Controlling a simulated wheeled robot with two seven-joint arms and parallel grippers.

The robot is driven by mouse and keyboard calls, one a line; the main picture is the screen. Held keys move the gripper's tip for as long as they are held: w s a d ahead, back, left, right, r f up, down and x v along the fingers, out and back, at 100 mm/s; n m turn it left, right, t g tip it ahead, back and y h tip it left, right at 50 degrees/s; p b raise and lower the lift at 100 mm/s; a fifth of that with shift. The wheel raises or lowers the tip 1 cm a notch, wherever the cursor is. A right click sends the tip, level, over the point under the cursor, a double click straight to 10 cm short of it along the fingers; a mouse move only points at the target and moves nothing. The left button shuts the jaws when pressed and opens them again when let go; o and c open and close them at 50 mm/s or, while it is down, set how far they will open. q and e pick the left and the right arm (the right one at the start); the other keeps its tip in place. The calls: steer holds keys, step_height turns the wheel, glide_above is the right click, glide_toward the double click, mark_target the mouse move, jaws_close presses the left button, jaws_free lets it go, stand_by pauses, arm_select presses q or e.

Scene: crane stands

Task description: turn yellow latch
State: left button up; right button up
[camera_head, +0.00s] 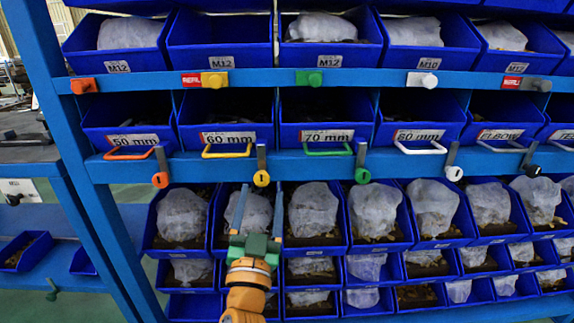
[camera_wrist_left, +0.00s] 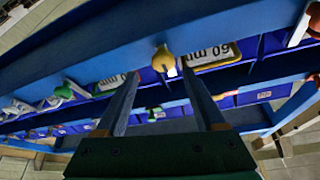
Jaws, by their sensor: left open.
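The yellow latch (camera_head: 262,178) is a grey lever hanging down with a yellow round knob, on the blue rail below the "60 mm" bin. In the left wrist view its yellow knob (camera_wrist_left: 163,60) shows just beyond and between my fingertips. My left gripper (camera_head: 261,196) is open and empty, its two fingers pointing up toward the knob from below. In the left wrist view the fingers (camera_wrist_left: 159,78) stand apart on either side of the knob's line; I cannot tell the exact gap to it. My right gripper is not in view.
A yellow bin handle (camera_head: 227,153) sits left of the latch. An orange latch (camera_head: 160,179) and a green latch (camera_head: 362,175) hang on either side. Blue bins with bagged parts (camera_head: 313,208) flank my arm below. A blue post (camera_head: 60,120) stands left.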

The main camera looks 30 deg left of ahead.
mark_target(262, 180)
arm_select(q)
steer(key=x, duration=0.2)
steer(key=p+x, duration=0.1)
steer(key=x, duration=0.2)
steer(key=shift+s+a, duration=0.2)
steer(key=shift+a, duration=0.15)
steer(key=shift+w+a, duration=0.1)
steer(key=shift+w, duration=0.25)
jaws_close()
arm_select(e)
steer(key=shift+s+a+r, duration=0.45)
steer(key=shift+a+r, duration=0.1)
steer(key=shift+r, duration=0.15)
arm_select(q)
steer(key=shift+r, duration=0.1)
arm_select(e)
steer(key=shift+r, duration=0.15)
